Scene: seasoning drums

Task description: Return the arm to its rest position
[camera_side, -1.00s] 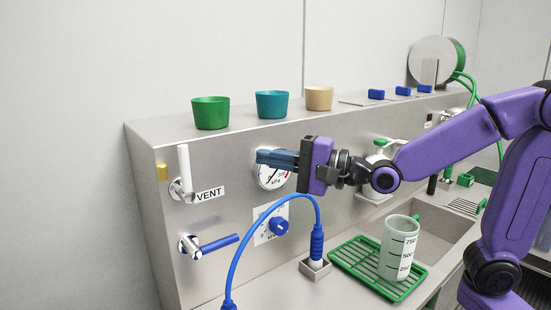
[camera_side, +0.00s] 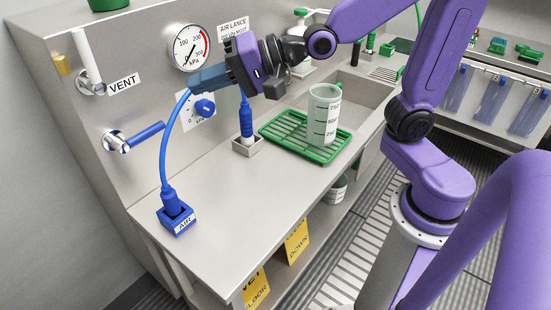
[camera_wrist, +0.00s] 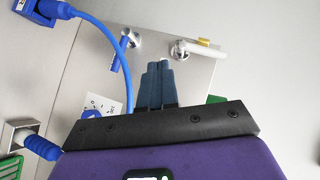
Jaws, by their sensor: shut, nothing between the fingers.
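My gripper (camera_side: 197,81) is shut and empty, its blue fingers pointing left in front of the steel panel. In the side view it sits just below the pressure gauge (camera_side: 191,48) and above the blue regulator knob (camera_side: 204,108). The blue air hose (camera_side: 167,130) arches up to the fingers in the picture; I cannot tell whether they touch. In the wrist view the shut fingers (camera_wrist: 158,66) lie side by side with nothing between them, and the hose (camera_wrist: 124,62) passes to their left. My purple arm reaches in from the right.
The hose runs from the AIR socket (camera_side: 176,220) to the lance holder (camera_side: 246,145). A measuring beaker (camera_side: 323,112) stands on the green drip rack (camera_side: 275,131). A blue valve lever (camera_side: 147,134) and the white VENT lever (camera_side: 86,53) project at left.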

